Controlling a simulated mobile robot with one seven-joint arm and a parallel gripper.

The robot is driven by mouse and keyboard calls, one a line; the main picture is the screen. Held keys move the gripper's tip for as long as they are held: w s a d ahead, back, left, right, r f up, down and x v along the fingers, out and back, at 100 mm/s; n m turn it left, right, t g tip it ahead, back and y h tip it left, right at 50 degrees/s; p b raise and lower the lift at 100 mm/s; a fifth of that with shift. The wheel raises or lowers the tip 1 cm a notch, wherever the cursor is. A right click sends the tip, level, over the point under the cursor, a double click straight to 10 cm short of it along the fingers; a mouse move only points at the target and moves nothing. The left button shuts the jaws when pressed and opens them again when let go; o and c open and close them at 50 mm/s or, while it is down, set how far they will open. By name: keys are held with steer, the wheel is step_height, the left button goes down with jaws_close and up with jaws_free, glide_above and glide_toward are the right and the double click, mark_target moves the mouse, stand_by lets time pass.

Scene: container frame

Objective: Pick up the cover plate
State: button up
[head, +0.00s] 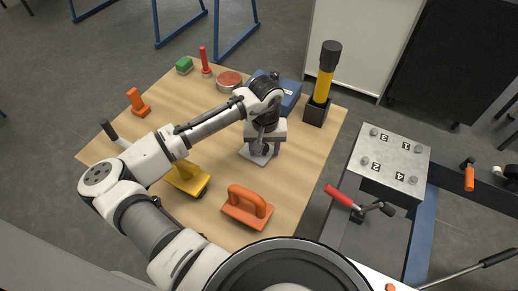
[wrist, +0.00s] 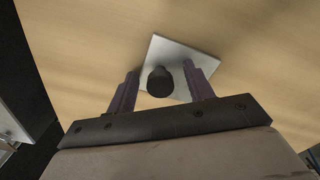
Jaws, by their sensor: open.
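The cover plate (wrist: 172,52) is a flat light-grey square with a dark round knob (wrist: 160,82) standing on it. It lies on the wooden table; in the head view the plate (head: 254,157) shows below my gripper (head: 263,145). In the wrist view my gripper (wrist: 160,92) is open, with one finger on each side of the knob. The fingers look apart from the knob, with a gap on both sides. Whether the fingertips touch the plate cannot be told. My gripper partly hides the plate in the head view.
An orange handled block (head: 247,207) and a yellow tool (head: 188,178) lie nearer on the table (head: 300,165). A blue box (head: 288,95), a round reddish tin (head: 229,81) and a yellow-black torch in a holder (head: 325,85) stand behind. A numbered metal block (head: 392,160) with a red-handled clamp (head: 340,195) is right.

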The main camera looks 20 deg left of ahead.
jaws_close()
steer(key=shift+r, duration=0.1)
step_height(320, 180, up, 20)
steer(key=b, duration=0.2)
stand_by(0.5)
steer(key=c, duration=0.7)
jaws_free()
steer(key=c, duration=0.3)
